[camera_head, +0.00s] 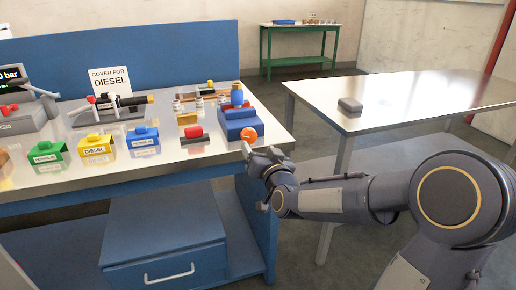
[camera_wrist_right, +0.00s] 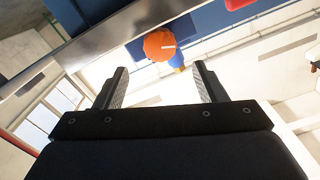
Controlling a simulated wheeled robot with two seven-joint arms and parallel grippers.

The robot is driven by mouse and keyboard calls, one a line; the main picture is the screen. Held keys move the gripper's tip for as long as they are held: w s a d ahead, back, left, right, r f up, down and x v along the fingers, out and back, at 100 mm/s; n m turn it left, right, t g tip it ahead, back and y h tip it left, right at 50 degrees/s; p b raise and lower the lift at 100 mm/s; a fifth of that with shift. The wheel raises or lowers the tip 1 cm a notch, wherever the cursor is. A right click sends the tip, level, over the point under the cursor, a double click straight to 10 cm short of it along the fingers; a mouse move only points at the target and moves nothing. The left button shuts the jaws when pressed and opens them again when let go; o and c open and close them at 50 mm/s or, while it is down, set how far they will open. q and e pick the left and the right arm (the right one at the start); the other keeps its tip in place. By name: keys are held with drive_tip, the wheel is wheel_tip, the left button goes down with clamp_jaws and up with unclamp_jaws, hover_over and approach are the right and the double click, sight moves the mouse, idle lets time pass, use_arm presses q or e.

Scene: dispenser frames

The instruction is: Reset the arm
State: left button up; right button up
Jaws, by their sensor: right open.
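My right arm reaches in from the right in the head view. Its gripper (camera_head: 250,152) is at the right end of the workbench (camera_head: 170,174), close to an orange round knob (camera_head: 249,134) on the front of a blue block device (camera_head: 238,119). In the right wrist view the gripper (camera_wrist_right: 161,72) has its two fingers spread apart with nothing between them. The orange knob (camera_wrist_right: 159,46) lies beyond the fingertips, and a gap shows. My left gripper is in neither view.
Green, yellow and blue labelled covers (camera_head: 96,149) stand along the bench front. A red-and-dark piece (camera_head: 194,138) lies left of the blue device. A metal table (camera_head: 420,92) with a small grey box (camera_head: 350,105) stands at right. A blue drawer cabinet (camera_head: 165,245) is below the bench.

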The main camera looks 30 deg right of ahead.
idle(0.4)
drive_tip(key=s+a+f+n+g+y, duration=0.25)
drive_tip(key=s+a+f+g, duration=0.2)
drive_tip(key=s, duration=0.55)
drive_tip(key=s+a+f+n+g+y, duration=0.1)
drive_tip(key=s+a+f+g+y, duration=0.3)
drive_tip(key=s, duration=0.5)
drive_tip(key=s+a+f+n+g+y, duration=0.25)
drive_tip(key=s+a, duration=0.35)
drive_tip(key=s, duration=0.4)
wheel_tip(320, 180, up, 19)
drive_tip(key=p, duration=1.9)
drive_tip(key=shift+s+a+m+g+h, duration=0.3)
drive_tip(key=shift+g+h, duration=0.1)
